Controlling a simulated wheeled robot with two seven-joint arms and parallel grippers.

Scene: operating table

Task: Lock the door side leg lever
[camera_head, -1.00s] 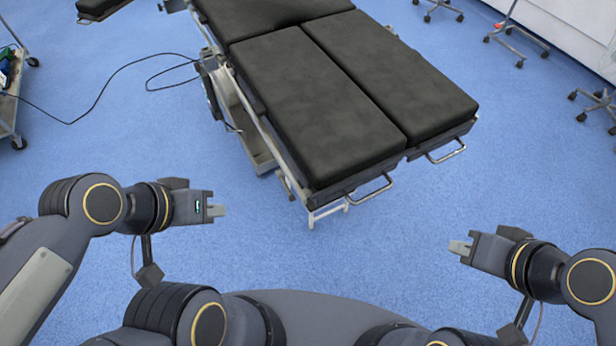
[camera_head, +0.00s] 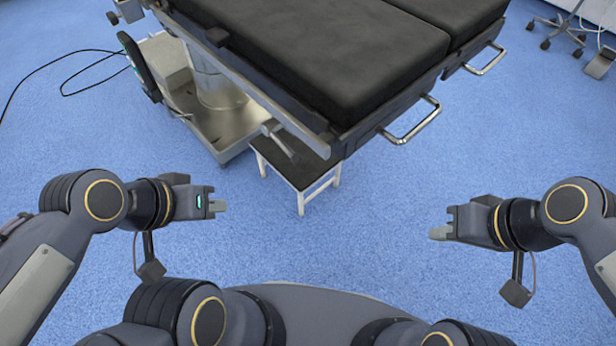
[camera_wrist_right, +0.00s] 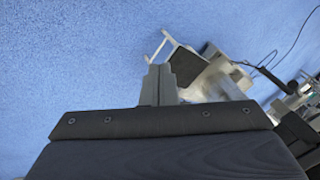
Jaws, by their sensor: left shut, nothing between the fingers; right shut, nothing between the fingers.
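The operating table's black leg pads (camera_head: 340,55) fill the top middle of the head view. A metal lever with a dark end (camera_head: 281,142) sits under the near left corner of the leg section. I cannot tell whether it is locked. My left gripper (camera_head: 218,207) is shut and empty, below and left of the lever, apart from it. My right gripper (camera_head: 439,233) is shut and empty over the floor, below and right of the table's end. Its shut fingers also show in the right wrist view (camera_wrist_right: 160,80).
A small step stool (camera_head: 305,180) stands under the table's near corner, beside the metal base (camera_head: 205,110). Metal handles (camera_head: 413,122) stick out from the leg ends. A black cable (camera_head: 45,72) lies on the floor at left. Blue floor in front is clear.

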